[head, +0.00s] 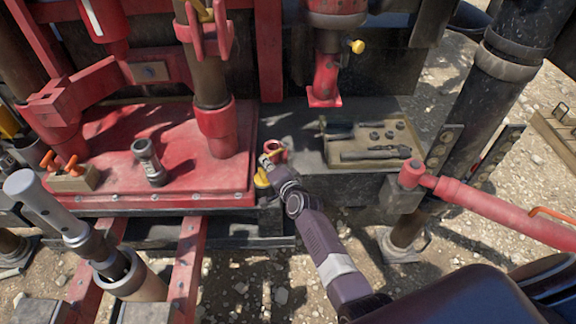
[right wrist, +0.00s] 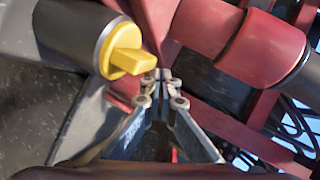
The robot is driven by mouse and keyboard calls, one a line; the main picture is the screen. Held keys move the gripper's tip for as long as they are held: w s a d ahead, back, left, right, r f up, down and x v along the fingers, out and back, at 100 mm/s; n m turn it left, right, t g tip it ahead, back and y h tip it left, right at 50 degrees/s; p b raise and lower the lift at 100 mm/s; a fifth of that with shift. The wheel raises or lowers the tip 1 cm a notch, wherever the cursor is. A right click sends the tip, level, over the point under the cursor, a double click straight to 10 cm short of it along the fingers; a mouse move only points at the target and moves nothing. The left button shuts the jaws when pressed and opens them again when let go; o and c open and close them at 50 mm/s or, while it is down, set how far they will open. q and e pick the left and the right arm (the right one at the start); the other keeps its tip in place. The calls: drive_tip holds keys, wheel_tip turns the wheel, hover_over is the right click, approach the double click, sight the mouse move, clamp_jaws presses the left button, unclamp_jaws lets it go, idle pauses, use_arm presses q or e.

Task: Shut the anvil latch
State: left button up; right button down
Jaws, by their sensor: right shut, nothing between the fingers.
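A yellow latch-like handle (right wrist: 130,60) sits on the end of a dark cylinder (right wrist: 75,35) in the right wrist view; I take it to be the anvil latch. In the head view a yellow part (head: 261,179) shows low beside a small red ring-shaped fitting (head: 274,149), partly hidden by my gripper. My right gripper (head: 266,162) is at this fitting. In the right wrist view its fingertips (right wrist: 163,76) are together and empty, just right of and below the yellow handle. Whether they touch it I cannot tell. My left gripper is out of view.
A tray of tools (head: 375,143) lies right of the fitting on the dark deck. A red platform (head: 190,180) with a small dark cylinder (head: 148,160) is to the left. A red pipe with a yellow knob (head: 357,46) hangs above. A red bar (head: 490,205) extends at right.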

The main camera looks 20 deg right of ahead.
drive_tip(key=shift+w+a, duration=0.1)
drive_tip(key=shift+w, duration=0.05)
idle(0.5)
drive_tip(key=v, duration=1.2)
idle(0.4)
